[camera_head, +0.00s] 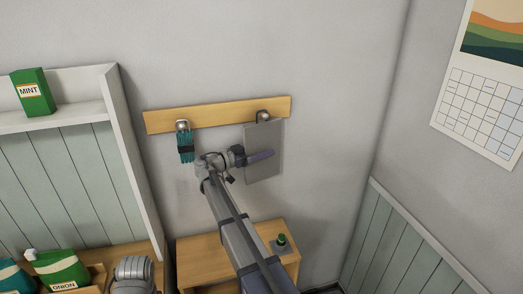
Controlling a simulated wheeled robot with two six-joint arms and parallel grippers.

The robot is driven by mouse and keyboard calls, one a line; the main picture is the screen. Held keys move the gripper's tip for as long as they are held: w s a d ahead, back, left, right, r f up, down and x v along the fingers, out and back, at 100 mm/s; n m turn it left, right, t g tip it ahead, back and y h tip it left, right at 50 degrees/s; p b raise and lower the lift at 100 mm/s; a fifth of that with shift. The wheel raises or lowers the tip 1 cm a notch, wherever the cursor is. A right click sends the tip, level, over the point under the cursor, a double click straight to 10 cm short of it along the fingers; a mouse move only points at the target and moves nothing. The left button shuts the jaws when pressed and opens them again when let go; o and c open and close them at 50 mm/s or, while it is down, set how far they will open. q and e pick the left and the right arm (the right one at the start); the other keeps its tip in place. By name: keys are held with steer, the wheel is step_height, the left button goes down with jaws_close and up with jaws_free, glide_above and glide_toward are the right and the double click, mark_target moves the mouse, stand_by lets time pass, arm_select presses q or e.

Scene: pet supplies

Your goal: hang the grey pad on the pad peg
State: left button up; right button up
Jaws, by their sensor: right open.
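The grey pad (263,174) is a flat, upright panel against the wall, below the right end of the wooden rail (215,114). Its top edge is at the round metal right-hand peg (263,116), and it appears to hang there; the exact contact is too small to tell. My right gripper (262,156) is open, with its purplish finger across the front of the pad. I cannot tell whether it touches the pad.
A teal bristly item (186,146) hangs from the left peg (182,125). Below stands a small wooden table (210,250) with a green-topped item (281,240). A shelf with a green MINT box (33,92) is at left. A calendar (482,110) hangs on the right wall.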

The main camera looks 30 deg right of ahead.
steer(key=a, duration=0.8)
steer(key=shift+s+f, duration=0.1)
